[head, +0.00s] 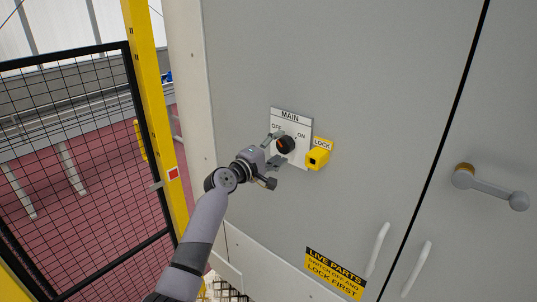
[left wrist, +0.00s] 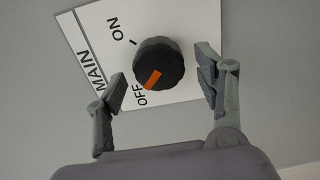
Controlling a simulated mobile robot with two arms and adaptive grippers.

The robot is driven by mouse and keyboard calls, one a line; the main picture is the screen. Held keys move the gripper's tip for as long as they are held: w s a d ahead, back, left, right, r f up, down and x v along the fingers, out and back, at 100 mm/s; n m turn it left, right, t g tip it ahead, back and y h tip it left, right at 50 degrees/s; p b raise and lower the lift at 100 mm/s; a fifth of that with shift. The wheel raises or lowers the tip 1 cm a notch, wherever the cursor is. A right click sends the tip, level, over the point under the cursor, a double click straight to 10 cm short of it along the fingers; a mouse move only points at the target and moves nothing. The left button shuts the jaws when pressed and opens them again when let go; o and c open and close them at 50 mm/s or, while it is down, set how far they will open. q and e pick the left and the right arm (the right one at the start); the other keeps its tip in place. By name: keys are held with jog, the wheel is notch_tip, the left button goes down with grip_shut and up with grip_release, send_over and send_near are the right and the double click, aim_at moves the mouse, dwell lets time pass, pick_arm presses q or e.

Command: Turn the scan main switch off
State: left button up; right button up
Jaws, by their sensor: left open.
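The main switch is a black round knob (head: 287,145) on a white plate (head: 291,113) marked MAIN, OFF and ON, fixed to a grey cabinet. In the left wrist view the knob (left wrist: 170,56) shows an orange pointer mark that faces the OFF label, away from ON. My left gripper (head: 276,149) is open, with its fingers on either side of the knob. The left wrist view shows a gap between each fingertip and the knob, so the gripper (left wrist: 162,83) is empty. My right gripper is not in view.
A yellow lock (head: 318,157) sits just right of the switch plate. A grey door handle (head: 489,188) is farther right, with a live-parts warning label (head: 335,274) below. A yellow post (head: 153,110) and black mesh fence (head: 75,150) stand at left.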

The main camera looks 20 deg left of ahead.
pick_arm(q)
jog(key=v, duration=1.1)
jog(key=shift+s, duration=0.35)
jog(key=shift+a, duration=0.1)
